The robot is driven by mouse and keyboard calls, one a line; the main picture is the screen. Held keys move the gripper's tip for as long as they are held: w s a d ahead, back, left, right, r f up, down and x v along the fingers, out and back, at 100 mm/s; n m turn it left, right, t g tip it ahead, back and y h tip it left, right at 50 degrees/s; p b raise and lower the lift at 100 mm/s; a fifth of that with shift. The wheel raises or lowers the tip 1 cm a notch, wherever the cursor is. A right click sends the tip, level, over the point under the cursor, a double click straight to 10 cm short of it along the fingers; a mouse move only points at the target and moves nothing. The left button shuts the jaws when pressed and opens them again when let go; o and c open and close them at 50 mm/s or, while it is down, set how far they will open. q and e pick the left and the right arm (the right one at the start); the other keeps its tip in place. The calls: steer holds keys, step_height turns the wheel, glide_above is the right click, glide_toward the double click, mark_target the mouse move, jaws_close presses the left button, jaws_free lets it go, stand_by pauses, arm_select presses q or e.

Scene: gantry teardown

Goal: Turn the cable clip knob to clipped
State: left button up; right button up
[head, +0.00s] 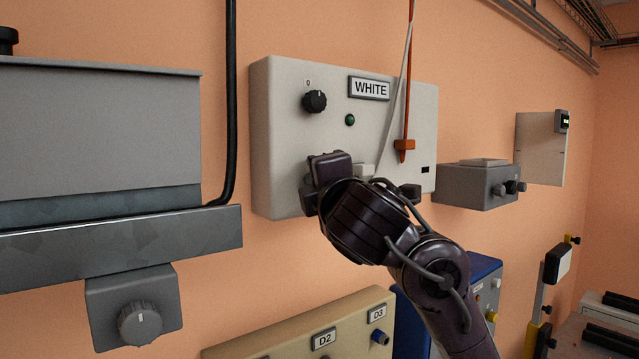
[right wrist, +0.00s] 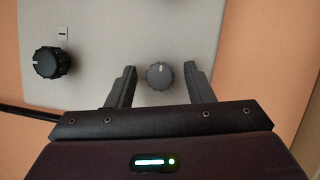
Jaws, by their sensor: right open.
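A pale panel box (head: 276,150) with a WHITE sign (head: 369,88) hangs on the wall. My right gripper (head: 328,172) is at its lower part and hides some of its face; the fingertips are hard to see there. In the right wrist view a round grey knob (right wrist: 159,76) lies between the two separated fingers of my right gripper (right wrist: 160,70), with a gap on both sides. Its turn position is unclear, and no clip label is readable. A black knob (head: 315,101) sits at the panel's upper left. My left gripper is out of view.
An orange rod with a block (head: 405,146) and a pale cable (head: 392,105) run down the panel's right side. A grey trough (head: 120,232) with a knob box (head: 106,316) juts out at left. A beige box (head: 300,335) is below; a grey box (head: 470,186) stands right.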

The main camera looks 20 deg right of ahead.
steer(key=s+b, duration=0.1)
steer(key=s, duration=0.6)
steer(key=shift+s+a+f+b, duration=0.15)
steer(key=shift+s+f+b, duration=0.15)
steer(key=shift+f, duration=0.05)
